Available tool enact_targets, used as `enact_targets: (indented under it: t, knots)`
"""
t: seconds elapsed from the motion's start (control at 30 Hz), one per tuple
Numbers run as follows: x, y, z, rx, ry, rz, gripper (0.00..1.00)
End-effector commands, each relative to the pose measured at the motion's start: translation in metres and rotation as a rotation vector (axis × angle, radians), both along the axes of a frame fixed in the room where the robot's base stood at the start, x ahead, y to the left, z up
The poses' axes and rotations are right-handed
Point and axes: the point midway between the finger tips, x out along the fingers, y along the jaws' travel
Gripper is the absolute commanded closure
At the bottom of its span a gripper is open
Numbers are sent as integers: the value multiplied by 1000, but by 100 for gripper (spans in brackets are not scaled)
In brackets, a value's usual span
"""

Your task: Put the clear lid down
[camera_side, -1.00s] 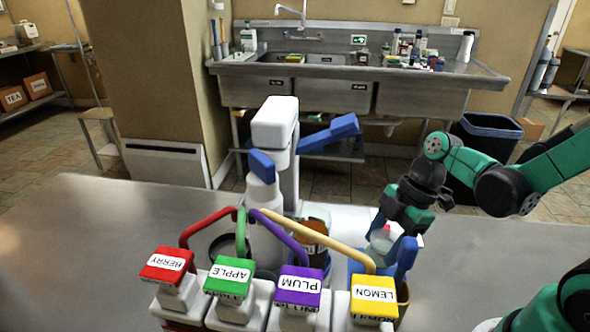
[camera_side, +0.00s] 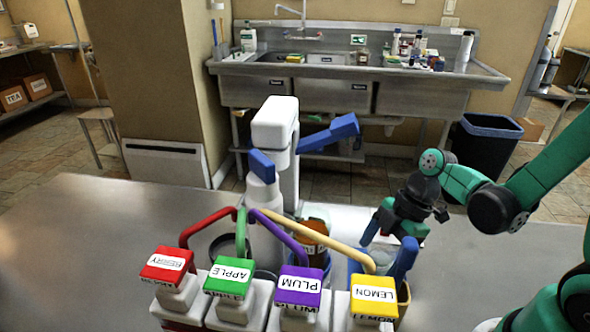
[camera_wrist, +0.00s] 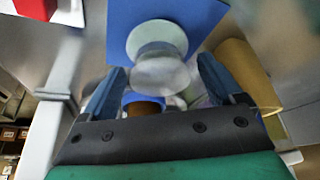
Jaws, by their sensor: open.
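The clear lid (camera_wrist: 158,68) shows in the wrist view as a pale see-through disc with a round piece above it, over a flat blue square (camera_wrist: 186,12). It appears to rest on the square, though contact is hard to judge. My gripper (camera_wrist: 160,80) is open, with one blue finger on each side of the lid and a gap to both. In the side view my gripper (camera_side: 387,245) points down behind the yellow LEMON pump (camera_side: 374,296).
RED-topped BERRY (camera_side: 167,264), green APPLE (camera_side: 228,277) and purple PLUM (camera_side: 299,288) pumps stand left of LEMON, with curved spouts. A blue-rimmed container with brown contents (camera_wrist: 143,106) and a tan cylinder (camera_wrist: 245,72) are close to my fingers. The left tabletop (camera_side: 75,235) is clear.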

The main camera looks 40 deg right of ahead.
Motion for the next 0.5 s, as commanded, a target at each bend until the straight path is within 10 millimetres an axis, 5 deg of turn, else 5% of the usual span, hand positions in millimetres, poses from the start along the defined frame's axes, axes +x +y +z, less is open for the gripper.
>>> enact_targets:
  t: [0.5]
  knots:
    - [-5,-20,49,1,2,-2,13]
